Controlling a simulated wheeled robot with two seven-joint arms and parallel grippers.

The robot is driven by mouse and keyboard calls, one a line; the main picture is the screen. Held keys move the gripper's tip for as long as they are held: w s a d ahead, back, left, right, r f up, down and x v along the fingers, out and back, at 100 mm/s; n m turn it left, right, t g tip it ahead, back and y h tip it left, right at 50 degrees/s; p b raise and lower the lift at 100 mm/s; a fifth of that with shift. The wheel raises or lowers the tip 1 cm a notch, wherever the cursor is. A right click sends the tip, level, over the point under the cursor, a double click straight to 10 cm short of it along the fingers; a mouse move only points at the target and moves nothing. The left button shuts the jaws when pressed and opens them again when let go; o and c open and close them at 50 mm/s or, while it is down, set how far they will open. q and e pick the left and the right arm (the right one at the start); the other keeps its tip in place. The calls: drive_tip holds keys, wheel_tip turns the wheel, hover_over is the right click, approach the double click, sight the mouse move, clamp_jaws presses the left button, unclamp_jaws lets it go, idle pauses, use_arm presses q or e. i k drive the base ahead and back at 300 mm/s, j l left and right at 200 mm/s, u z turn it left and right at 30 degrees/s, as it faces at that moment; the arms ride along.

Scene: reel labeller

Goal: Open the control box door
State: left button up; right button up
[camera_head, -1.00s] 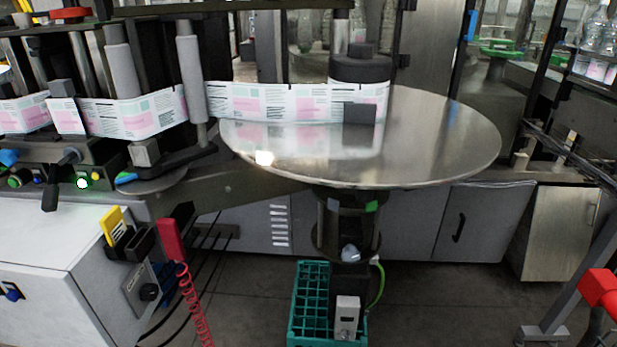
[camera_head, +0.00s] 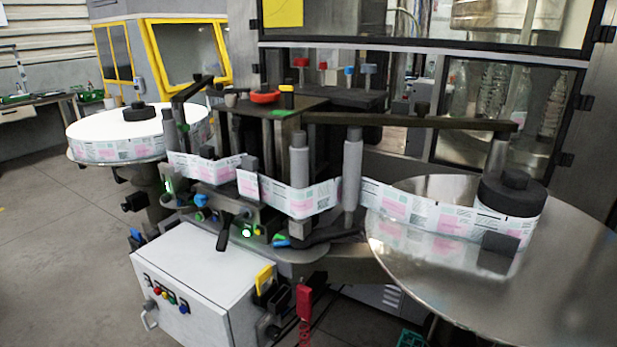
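The control box (camera_head: 238,298) is a white cabinet low in the middle of the head view, under the labeller. Its door (camera_head: 190,318) faces front left and looks shut. The door carries a row of small coloured buttons (camera_head: 170,299) near its upper part. A pale curved handle (camera_head: 149,318) stands out at the door's left edge. The lower part of the box is cut off by the picture's bottom edge. Neither of my grippers shows in this view.
The labeller's round metal table (camera_head: 420,285) juts out at the right, with a label reel (camera_head: 512,195) on it. Another reel (camera_head: 118,150) stands at the left. A red coiled-cord device (camera_head: 304,302) hangs beside the box. The grey floor (camera_head: 60,260) at front left is clear.

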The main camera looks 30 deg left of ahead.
sight(206, 324)
drive_tip(key=u, duration=1.75)
